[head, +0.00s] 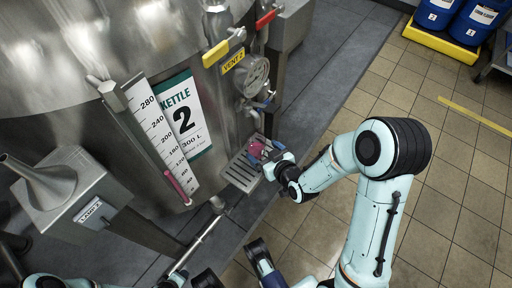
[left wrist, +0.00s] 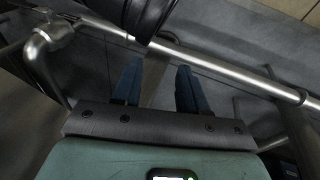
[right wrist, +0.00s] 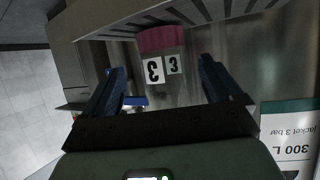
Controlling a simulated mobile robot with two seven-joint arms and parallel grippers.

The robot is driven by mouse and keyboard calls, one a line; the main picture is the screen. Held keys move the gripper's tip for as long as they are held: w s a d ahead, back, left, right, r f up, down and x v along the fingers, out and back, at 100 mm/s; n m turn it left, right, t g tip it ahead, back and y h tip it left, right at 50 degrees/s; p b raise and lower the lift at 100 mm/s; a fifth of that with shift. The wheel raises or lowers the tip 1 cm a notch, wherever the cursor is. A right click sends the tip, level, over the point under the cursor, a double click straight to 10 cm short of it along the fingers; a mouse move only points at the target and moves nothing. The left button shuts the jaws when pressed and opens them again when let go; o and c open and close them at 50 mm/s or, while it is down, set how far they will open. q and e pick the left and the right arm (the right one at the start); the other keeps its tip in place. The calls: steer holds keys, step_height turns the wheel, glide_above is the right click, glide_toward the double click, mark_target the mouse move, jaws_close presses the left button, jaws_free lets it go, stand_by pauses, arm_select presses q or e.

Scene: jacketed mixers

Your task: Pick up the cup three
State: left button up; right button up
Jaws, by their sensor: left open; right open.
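Cup three (right wrist: 162,40) is a small cup with a maroon band and white labels reading 3. It stands at the grated drip tray (head: 241,172) under the kettle's valve, and its pinkish side (head: 257,147) shows in the head view. My right gripper (head: 269,158) is open beside the cup. In the right wrist view its two blue fingers (right wrist: 168,82) point toward the cup, one on each side; whether they touch it cannot be told. My left gripper (left wrist: 158,85) is open and empty near a metal rail, with a fingertip at the bottom of the head view (head: 262,258).
Kettle 2 (head: 100,50) fills the left, with a level scale (head: 160,140), a gauge (head: 257,76) and valve handles above the tray. A steel hopper box (head: 75,195) stands lower left. Blue drums (head: 440,14) stand far right. The tiled floor is open at right.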

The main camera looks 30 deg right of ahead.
mark_target(261, 152)
steer(key=x, duration=0.2)
steer(key=b+x, duration=0.1)
steer(key=x, duration=0.1)
steer(key=shift+a+f, duration=0.15)
steer(key=shift+a, duration=0.15)
steer(key=shift+w+f, duration=0.1)
steer(key=shift+w, duration=0.25)
arm_select(q)
steer(key=s+f, duration=0.2)
steer(key=shift+s+a+f+g, duration=0.2)
steer(key=shift+s+f+g, duration=0.05)
steer(key=shift+s+g, duration=0.15)
